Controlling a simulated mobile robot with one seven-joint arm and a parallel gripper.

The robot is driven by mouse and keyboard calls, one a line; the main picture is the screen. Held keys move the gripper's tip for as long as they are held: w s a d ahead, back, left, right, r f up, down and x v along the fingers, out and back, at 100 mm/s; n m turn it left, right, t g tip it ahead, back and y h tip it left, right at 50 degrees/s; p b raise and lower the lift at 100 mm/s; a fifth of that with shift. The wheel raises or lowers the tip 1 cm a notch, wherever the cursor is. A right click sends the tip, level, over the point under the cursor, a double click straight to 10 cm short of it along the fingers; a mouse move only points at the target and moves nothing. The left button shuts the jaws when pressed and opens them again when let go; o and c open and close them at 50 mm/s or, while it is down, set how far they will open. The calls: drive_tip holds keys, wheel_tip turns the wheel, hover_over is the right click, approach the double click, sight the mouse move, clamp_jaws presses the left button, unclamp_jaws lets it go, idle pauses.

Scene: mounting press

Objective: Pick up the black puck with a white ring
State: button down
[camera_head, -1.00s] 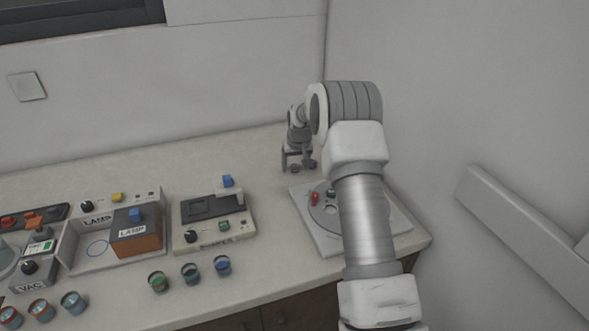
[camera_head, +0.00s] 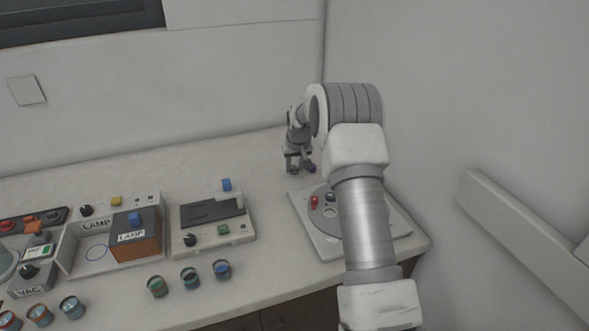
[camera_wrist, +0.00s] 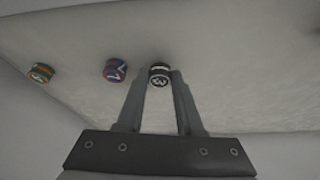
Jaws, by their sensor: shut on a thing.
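The black puck with a white ring (camera_wrist: 160,76) is between the fingertips of my gripper (camera_wrist: 159,82) in the wrist view. A white mark that looks like a 3 is on its face. My gripper is shut on it, with a finger on each side. In the head view my gripper (camera_head: 294,167) is low over the back of the counter, behind the round-plate device. The puck itself is hard to make out there.
A purple-red puck (camera_wrist: 115,70) sits close left of my gripper, and a green-orange puck (camera_wrist: 41,73) lies farther left. The white base with a round plate (camera_head: 312,236) stands in front. A grey-white machine (camera_head: 213,222) stands left. The wall is behind.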

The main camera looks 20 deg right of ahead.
sight(296, 166)
drive_tip(key=r, duration=0.4)
drive_tip(key=shift+s+d, duration=0.35)
drive_tip(key=shift+s, duration=0.05)
drive_tip(key=s+d+r, duration=0.6)
drive_tip(key=s, duration=0.2)
drive_tip(key=shift+s, duration=0.4)
drive_tip(key=c, duration=1.1)
unclamp_jaws()
clamp_jaws()
drive_tip(key=shift+a, duration=0.1)
